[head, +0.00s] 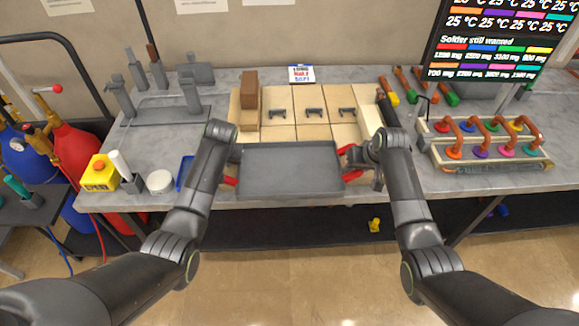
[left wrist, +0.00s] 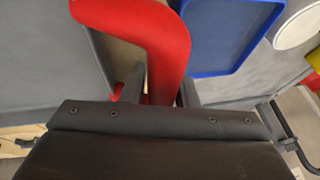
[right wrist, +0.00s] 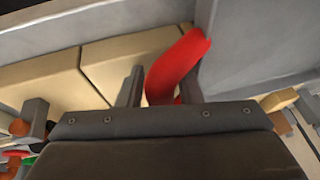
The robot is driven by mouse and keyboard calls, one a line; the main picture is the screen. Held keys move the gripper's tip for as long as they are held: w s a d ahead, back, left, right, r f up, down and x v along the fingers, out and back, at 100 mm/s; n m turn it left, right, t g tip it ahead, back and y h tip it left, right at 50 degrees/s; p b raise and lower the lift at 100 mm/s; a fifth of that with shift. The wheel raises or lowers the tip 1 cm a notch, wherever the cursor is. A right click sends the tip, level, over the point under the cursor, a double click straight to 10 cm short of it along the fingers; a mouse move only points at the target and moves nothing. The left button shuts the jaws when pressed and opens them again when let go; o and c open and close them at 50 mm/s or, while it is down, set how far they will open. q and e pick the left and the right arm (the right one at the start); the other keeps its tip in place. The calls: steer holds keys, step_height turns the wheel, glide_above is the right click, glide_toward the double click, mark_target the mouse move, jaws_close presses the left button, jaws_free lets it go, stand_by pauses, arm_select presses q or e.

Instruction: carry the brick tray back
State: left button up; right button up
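The brick tray (head: 290,170) is a flat grey tray with a low rim and a red handle at each end. It looks empty and level, at the front edge of the bench; I cannot tell whether it touches the bench. My left gripper (left wrist: 160,92) has its fingers on both sides of the left red handle (left wrist: 165,45) and looks shut on it. My right gripper (right wrist: 160,92) has its fingers around the right red handle (right wrist: 178,65) and looks shut on it. In the head view both grippers are partly hidden by my wrists.
Behind the tray lie pale bricks (head: 314,132) with small dark handles, and a brown brick block (head: 249,92). A blue tray (head: 185,173), white lid (head: 159,181) and yellow button box (head: 100,175) stand left. A rack with coloured tubes (head: 487,151) stands right.

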arm_select(q)
jaws_close()
arm_select(e)
jaws_close()
arm_select(q)
steer(key=shift+w+r, duration=0.1)
steer(key=shift+r, duration=0.05)
arm_select(e)
steer(key=shift+r, duration=0.15)
stand_by(1.0)
